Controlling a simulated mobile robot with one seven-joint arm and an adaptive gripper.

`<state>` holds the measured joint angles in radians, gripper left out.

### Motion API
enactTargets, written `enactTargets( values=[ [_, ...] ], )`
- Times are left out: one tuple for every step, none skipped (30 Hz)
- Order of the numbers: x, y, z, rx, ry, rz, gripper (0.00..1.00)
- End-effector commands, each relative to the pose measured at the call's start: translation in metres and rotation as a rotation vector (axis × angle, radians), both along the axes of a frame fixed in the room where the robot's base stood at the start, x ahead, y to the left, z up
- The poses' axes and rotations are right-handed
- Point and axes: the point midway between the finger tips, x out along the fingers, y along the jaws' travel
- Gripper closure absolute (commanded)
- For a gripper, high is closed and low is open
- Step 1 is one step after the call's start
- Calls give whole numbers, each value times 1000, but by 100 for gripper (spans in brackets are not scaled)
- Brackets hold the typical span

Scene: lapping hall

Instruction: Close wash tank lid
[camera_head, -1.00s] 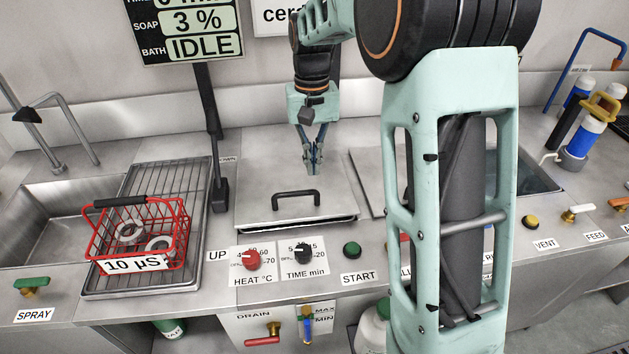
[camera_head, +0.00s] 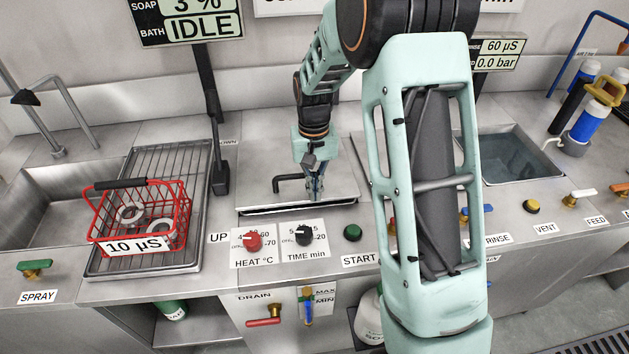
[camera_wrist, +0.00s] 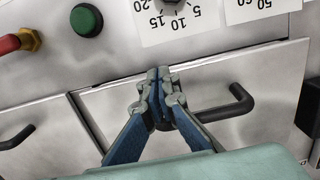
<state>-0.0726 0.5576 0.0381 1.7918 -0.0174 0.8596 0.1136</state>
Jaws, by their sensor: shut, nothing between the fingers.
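The wash tank lid (camera_head: 262,163) is a flat steel plate with a black bar handle (camera_head: 287,183). It lies almost flat over the tank, with a thin dark line under its front edge. The lid (camera_wrist: 215,82) and handle (camera_wrist: 236,105) also show in the wrist view. My gripper (camera_head: 318,197) is shut and empty, pointing down at the front part of the lid, just right of the handle. In the wrist view its fingertips (camera_wrist: 160,75) are at the lid's front edge, beside the handle. I cannot tell whether they touch the lid.
A red wire basket (camera_head: 138,222) with rings stands on the drain rack (camera_head: 205,165) at left. Heat (camera_head: 254,240) and time (camera_head: 304,235) knobs and a green start button (camera_head: 352,232) line the front. An open water-filled tank (camera_head: 515,160) is at right. My arm hides the middle right.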

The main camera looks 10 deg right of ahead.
Motion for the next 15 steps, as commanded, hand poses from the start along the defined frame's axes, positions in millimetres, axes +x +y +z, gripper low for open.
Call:
enactTargets(
  values=[
    [0,0,-1,0,0,0,100],
    [0,0,-1,0,0,0,100],
    [0,0,-2,0,0,0,100],
    [0,0,-2,0,0,0,100],
    [0,0,-2,0,0,0,100],
    [0,0,-1,0,0,0,100],
    [0,0,-1,0,0,0,100],
    [0,0,-1,0,0,0,100],
    [0,0,-1,0,0,0,100],
    [0,0,-2,0,0,0,100],
    [0,0,-3,0,0,0,100],
    [-1,0,-5,0,0,0,100],
    [-1,0,-8,0,0,0,100],
    [-1,0,-12,0,1,0,100],
    [-2,0,-17,0,1,0,100]
  ],
)
